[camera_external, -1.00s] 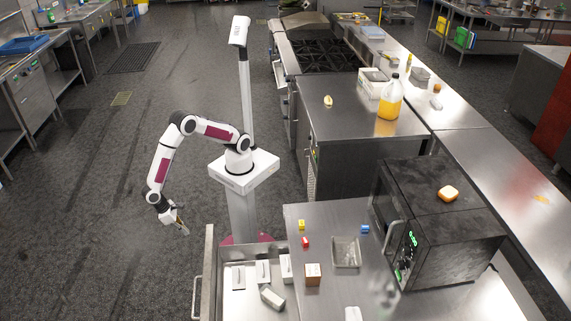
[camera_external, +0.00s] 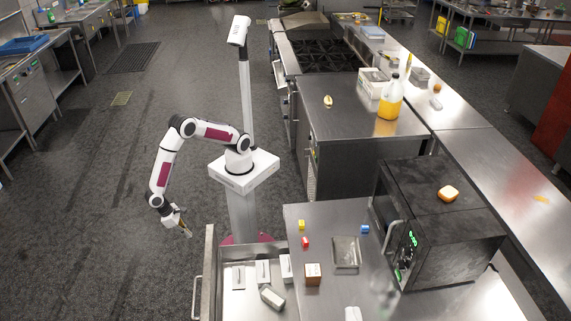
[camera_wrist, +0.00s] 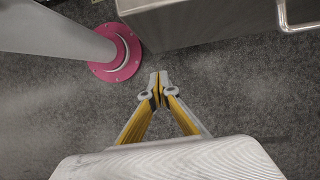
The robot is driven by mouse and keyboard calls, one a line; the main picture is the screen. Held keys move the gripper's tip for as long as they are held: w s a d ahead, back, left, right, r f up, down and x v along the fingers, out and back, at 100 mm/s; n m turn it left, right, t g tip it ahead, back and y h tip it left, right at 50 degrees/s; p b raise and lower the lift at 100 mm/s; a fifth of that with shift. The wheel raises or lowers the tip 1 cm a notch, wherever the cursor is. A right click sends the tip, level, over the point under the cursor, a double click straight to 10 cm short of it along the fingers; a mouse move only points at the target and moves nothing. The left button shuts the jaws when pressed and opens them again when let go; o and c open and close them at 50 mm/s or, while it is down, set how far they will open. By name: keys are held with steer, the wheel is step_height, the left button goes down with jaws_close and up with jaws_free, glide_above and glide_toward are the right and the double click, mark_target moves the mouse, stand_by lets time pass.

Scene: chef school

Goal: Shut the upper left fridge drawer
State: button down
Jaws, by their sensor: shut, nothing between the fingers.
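The upper left fridge drawer (camera_external: 209,262) is pulled out at the bottom of the external view, its front panel and bar handle (camera_external: 196,297) facing left. It holds several small boxes, one of them tilted (camera_external: 271,297). In the wrist view, a metal body that looks like the drawer (camera_wrist: 210,22) is at the top, with a handle (camera_wrist: 303,24) at top right. My gripper (camera_external: 187,233) is shut and empty, above the floor near the drawer front's far end, apart from it. Its fingertips (camera_wrist: 158,90) meet in the wrist view.
My base stands beside the drawer's far side. The counter (camera_external: 325,215) beside the drawer carries a yellow block (camera_external: 301,225), a red block (camera_external: 306,242), a brown box (camera_external: 313,273), a tray (camera_external: 346,251) and a microwave (camera_external: 440,225). The floor (camera_external: 95,230) left of the drawer is clear.

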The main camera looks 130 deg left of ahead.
steer(key=w+a+f, duration=0.4)
steer(key=a+f, duration=0.1)
steer(key=f, duration=0.2)
steer(key=shift+w, duration=0.4)
steer(key=shift+w, duration=0.1)
stand_by(0.4)
steer(key=w+a, duration=2.9)
steer(key=shift+a, duration=0.1)
